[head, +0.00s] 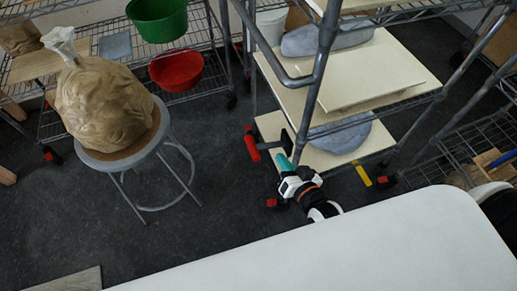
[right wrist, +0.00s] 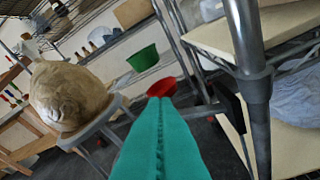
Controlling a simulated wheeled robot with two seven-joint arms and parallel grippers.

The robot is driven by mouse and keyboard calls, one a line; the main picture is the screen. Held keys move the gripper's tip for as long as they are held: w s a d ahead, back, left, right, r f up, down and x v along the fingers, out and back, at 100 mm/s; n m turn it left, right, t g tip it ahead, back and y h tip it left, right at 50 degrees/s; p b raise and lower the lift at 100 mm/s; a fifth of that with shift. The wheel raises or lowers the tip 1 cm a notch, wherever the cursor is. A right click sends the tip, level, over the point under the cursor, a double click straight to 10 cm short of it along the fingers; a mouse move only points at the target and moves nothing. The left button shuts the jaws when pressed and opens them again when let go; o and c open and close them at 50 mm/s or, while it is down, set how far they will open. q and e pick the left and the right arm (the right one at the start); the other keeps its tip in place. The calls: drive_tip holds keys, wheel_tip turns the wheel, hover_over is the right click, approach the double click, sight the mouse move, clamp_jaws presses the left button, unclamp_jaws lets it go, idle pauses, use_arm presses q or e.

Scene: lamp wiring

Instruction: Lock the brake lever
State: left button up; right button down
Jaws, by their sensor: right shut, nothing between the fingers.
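A wheeled rack (head: 318,90) with pale shelves stands in front of me. A red lever-like part (head: 252,148) on a dark mount shows at its lower left, and a yellow one (head: 362,174) at its lower right. I cannot tell which is the brake lever or how it is set. My right gripper (head: 284,162), with teal fingers, is shut and empty, just right of the red part in the picture and apart from it. In the right wrist view its teal fingers (right wrist: 160,145) fill the lower middle, and neither lever is clearly seen. My left gripper is not in view.
A grey post (right wrist: 255,90) of the rack stands close right of the fingers. A stool (head: 140,152) bears a tan wrapped bundle (head: 105,105). Green (head: 158,18) and red (head: 176,70) bowls are on the shelving behind. Dark floor between stool and rack is free.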

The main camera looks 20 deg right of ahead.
drive_tip(key=shift+w, duration=0.15)
hover_over(260, 148)
drive_tip(key=s+d, duration=0.1)
drive_tip(key=s, duration=0.2)
wheel_tip(260, 148, down, 2)
drive_tip(key=f, duration=0.1)
drive_tip(key=w+a+f+b, duration=0.1)
drive_tip(key=f, duration=0.1)
drive_tip(key=shift+w+a, duration=0.1)
drive_tip(key=shift+w, duration=0.05)
drive_tip(key=shift+a+f, duration=0.25)
drive_tip(key=shift+f, duration=0.15)
